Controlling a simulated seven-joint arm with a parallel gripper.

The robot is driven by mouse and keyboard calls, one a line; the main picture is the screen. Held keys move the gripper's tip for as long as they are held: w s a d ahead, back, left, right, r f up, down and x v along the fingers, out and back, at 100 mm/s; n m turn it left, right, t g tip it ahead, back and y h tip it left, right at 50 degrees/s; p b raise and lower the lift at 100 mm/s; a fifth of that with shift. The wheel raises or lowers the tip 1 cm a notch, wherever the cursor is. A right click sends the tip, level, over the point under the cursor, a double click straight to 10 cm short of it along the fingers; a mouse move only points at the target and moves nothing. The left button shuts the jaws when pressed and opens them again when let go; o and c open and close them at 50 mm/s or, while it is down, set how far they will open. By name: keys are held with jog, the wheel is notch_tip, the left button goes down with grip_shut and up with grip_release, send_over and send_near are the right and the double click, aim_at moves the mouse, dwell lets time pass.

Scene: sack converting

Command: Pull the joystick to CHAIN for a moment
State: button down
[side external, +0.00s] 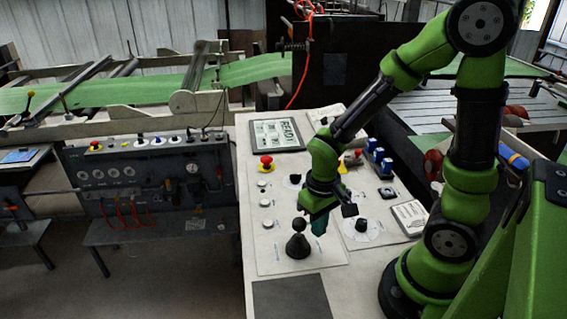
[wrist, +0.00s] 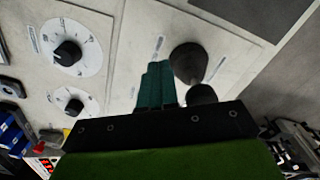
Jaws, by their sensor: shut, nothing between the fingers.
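The joystick (side external: 297,245) is a black cone-shaped boot with a ball knob on top, standing upright near the front of the light panel. In the wrist view the joystick (wrist: 188,60) shows just right of my fingers, its knob partly hidden by the gripper body. My gripper (side external: 319,224) has teal fingers pointing down, just right of the knob in the side view. In the wrist view the fingers of my gripper (wrist: 157,68) are together and empty. Whether they touch the joystick I cannot tell. The labels around it are too small to read.
A rotary dial (side external: 361,225) lies right of the joystick, and white buttons (side external: 266,203) lie to its left. A red emergency stop (side external: 266,161) and a display (side external: 277,134) are farther back. A dark flat plate (side external: 290,298) lies at the front.

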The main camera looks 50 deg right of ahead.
aim_at(304, 226)
jog(key=shift+w+a, duration=0.1)
jog(key=shift+w, duration=0.05)
jog(key=shift+w+a, duration=1.1)
dwell(1.0)
dwell(1.4)
jog(key=shift+s+d, duration=1.8)
notch_tip(304, 226, up, 8)
dwell(0.5)
